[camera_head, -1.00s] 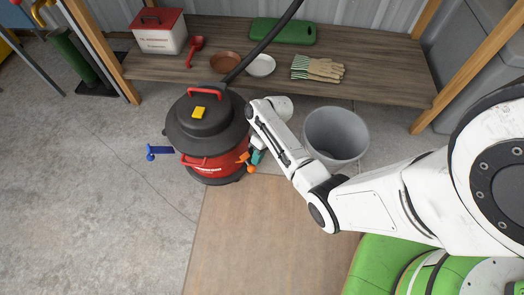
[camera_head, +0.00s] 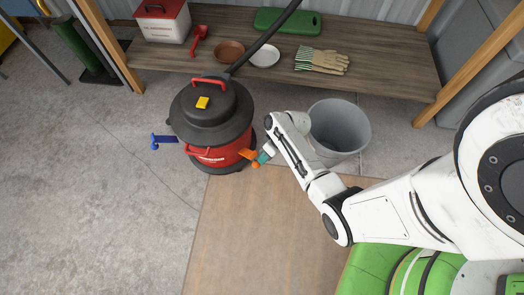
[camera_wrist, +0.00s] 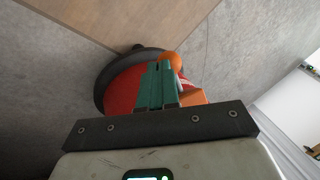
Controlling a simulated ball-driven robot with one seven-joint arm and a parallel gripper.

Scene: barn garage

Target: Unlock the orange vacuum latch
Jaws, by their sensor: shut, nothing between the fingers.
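The vacuum (camera_head: 214,122) is a red drum with a black lid and stands upright on the concrete. Its orange latch (camera_head: 249,154) sticks out on the right side and ends in a round orange knob (camera_head: 255,165). The knob (camera_wrist: 170,61) also shows in the wrist view at the fingertips. My gripper (camera_head: 264,157) has teal fingers and is just right of the latch. In the wrist view my gripper (camera_wrist: 161,68) is shut with nothing between the fingers. The fingers partly hide the latch, and I cannot tell whether they touch it.
A blue latch (camera_head: 164,139) sticks out on the vacuum's left. A grey bin (camera_head: 340,128) stands right of my gripper. A wooden shelf (camera_head: 375,75) with gloves, plates and a box is behind. A brown mat (camera_head: 265,230) covers the front floor; bare concrete lies left.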

